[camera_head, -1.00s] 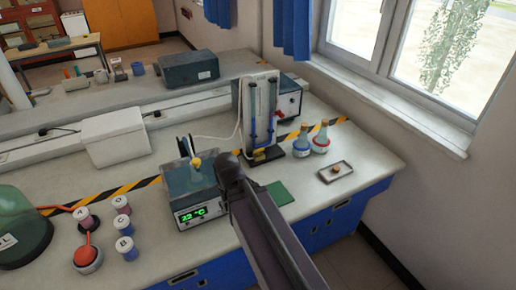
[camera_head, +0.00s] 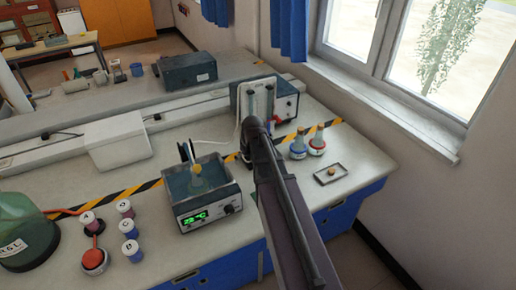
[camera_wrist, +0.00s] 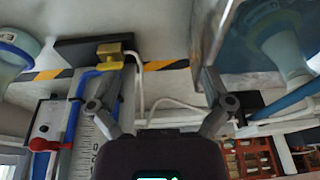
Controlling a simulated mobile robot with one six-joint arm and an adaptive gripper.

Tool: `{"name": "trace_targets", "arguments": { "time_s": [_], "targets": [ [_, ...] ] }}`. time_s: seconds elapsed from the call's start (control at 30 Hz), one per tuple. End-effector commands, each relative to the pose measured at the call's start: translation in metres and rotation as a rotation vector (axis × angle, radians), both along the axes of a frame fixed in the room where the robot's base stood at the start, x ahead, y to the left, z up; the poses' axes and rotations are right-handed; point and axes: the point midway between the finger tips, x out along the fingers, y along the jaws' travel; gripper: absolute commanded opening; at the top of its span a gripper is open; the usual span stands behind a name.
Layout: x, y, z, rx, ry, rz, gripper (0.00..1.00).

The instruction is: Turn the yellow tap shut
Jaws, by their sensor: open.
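The yellow tap (camera_wrist: 112,52) shows in the wrist view, left of centre and near the top, at the end of blue tubing beside a white scale with marks. It sits next to a dark base plate (camera_wrist: 80,46). In the head view my arm covers the tap and the gripper; only the upper part of the tap's pale stand (camera_head: 259,100) shows.
A water bath (camera_head: 207,212) holding a flask stands left of my arm. Two stoppered flasks (camera_head: 298,148) (camera_head: 317,146) and a small tray (camera_head: 318,178) are to the right. A grey box with a red knob (camera_wrist: 40,144) stands behind the stand. Several labelled jars are at left.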

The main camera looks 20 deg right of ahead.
Motion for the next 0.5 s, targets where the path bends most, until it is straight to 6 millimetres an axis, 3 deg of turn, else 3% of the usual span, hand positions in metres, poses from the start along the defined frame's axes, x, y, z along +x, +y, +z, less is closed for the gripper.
{"name": "trace_targets", "arguments": {
  "time_s": [0.03,0.2,0.33,0.5],
  "targets": [
    [0.018,-0.022,0.011,-0.001,-0.025,-0.005,1.0],
    [0.047,-0.07,0.026,-0.015,-0.095,-0.004,1.0],
    [0.057,-0.092,0.031,-0.025,-0.125,-0.004,1.0],
    [0.06,-0.101,0.033,-0.03,-0.138,-0.002,1.0]
  ]
}}
